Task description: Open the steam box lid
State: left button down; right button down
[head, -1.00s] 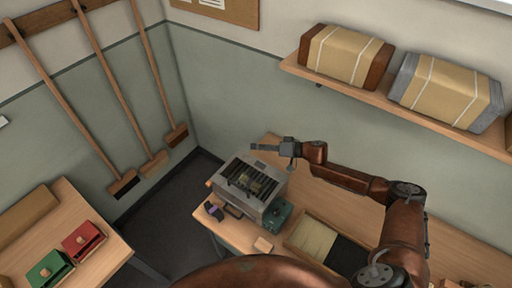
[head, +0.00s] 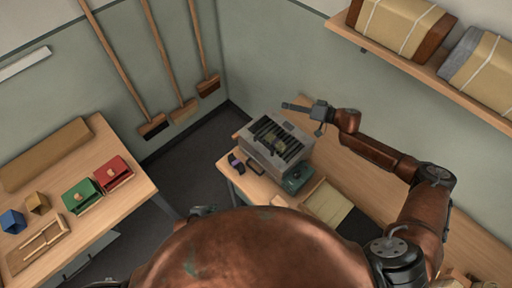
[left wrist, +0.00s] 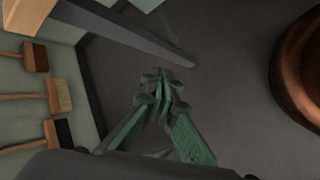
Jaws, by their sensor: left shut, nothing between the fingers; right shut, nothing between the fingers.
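The steam box (head: 262,163) is a grey metal box on the wooden bench, with dark slots or bars across its top. I cannot tell whether its lid is part of that slotted top. A black handle-like loop (head: 256,168) shows at its front. My right gripper (head: 287,106) is shut and empty, beyond the box's far edge, pointing left and apart from it in the picture. My left gripper shows in the left wrist view (left wrist: 161,80), with green fingers shut and empty over dark floor. In the head view it is mostly hidden by my body.
A teal device (head: 297,178) stands against the box's right, and a purple item (head: 235,162) lies at its left. A shallow tray (head: 322,203) is on the bench. The left table (head: 95,140) holds a red box (head: 113,175) and a green box (head: 82,196). Brooms hang on the wall.

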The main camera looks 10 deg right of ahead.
pick_arm(q)
jog(key=w+d+r+n+t+h, duration=0.1)
jog(key=w+d+r+n+h, duration=0.2)
jog(key=d+r, duration=0.5)
jog(key=w+d+r+n+h, duration=0.1)
jog(key=w+d+r+n, duration=0.3)
jog(key=r, duration=0.8)
jog(key=w+d+r+n+t+h, duration=0.1)
jog(key=w+d+r+n+h, duration=0.25)
jog(key=r, duration=0.75)
jog(key=w+d+f+m, duration=0.1)
jog(key=w+d+f, duration=0.2)
jog(key=w+d, duration=0.3)
jog(key=shift+w+d+f+y, duration=0.15)
jog(key=shift+d+f+y, duration=0.25)
jog(key=shift+d, duration=0.8)
jog(key=shift+r, duration=0.1)
jog(key=shift+w+d+r, duration=0.1)
jog(key=shift+r, duration=0.65)
pick_arm(e)
jog(key=c, duration=2)
grip_release()
jog(key=shift+o, duration=0.2)
